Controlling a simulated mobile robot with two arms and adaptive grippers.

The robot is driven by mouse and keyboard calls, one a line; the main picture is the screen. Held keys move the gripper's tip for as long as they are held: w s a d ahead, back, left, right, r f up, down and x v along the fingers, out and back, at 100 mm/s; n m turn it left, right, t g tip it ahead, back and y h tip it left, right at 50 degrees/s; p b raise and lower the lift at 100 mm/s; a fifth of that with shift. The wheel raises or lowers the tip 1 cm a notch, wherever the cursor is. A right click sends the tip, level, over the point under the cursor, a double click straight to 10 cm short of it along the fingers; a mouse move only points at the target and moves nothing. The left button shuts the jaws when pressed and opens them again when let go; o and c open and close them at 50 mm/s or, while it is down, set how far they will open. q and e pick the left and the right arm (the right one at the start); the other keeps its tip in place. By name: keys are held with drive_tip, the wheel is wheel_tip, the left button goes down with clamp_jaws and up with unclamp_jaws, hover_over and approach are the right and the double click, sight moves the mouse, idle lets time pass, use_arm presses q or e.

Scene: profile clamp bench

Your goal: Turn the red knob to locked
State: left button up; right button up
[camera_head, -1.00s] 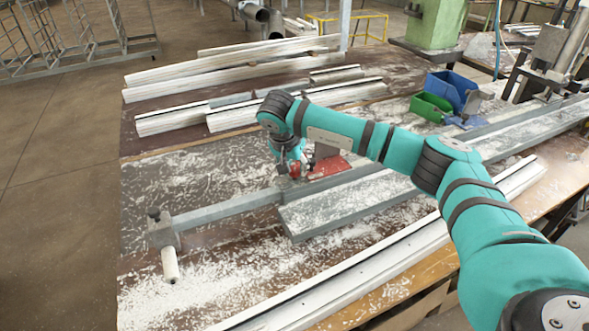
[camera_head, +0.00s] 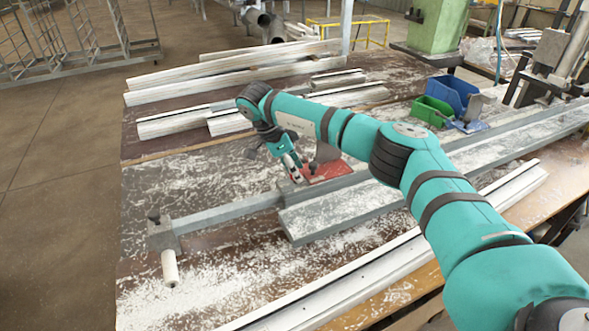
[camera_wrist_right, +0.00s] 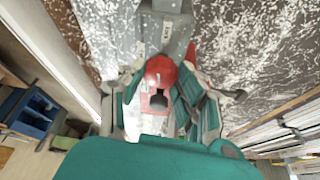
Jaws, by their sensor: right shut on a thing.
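The red knob (camera_wrist_right: 160,70) shows in the right wrist view between the fingers of my right gripper (camera_wrist_right: 160,92), which is shut on it. A grey block with small dark lettering (camera_wrist_right: 168,28) lies just beyond the knob; I cannot read the lettering surely. In the head view my right gripper (camera_head: 293,172) reaches down at a tilt to the clamp bar (camera_head: 230,208), beside a red plate (camera_head: 328,171). The knob is mostly hidden there by the fingers. My left gripper is not in view.
A grey profile (camera_head: 345,208) lies right of the clamp bar. A long white profile (camera_head: 370,270) runs along the front. More white profiles (camera_head: 215,75) lie at the back. Blue (camera_head: 452,92) and green (camera_head: 430,110) bins stand at the back right. White shavings cover the bench.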

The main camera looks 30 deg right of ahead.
drive_tip(key=shift+w+m+g, duration=0.1)
drive_tip(key=shift+m+g, duration=0.4)
drive_tip(key=shift+m, duration=0.7)
drive_tip(key=o, duration=0.9)
drive_tip(key=shift+c, duration=0.2)
drive_tip(key=v, duration=1.2)
drive_tip(key=shift+d, duration=0.2)
drive_tip(key=shift+r, duration=0.2)
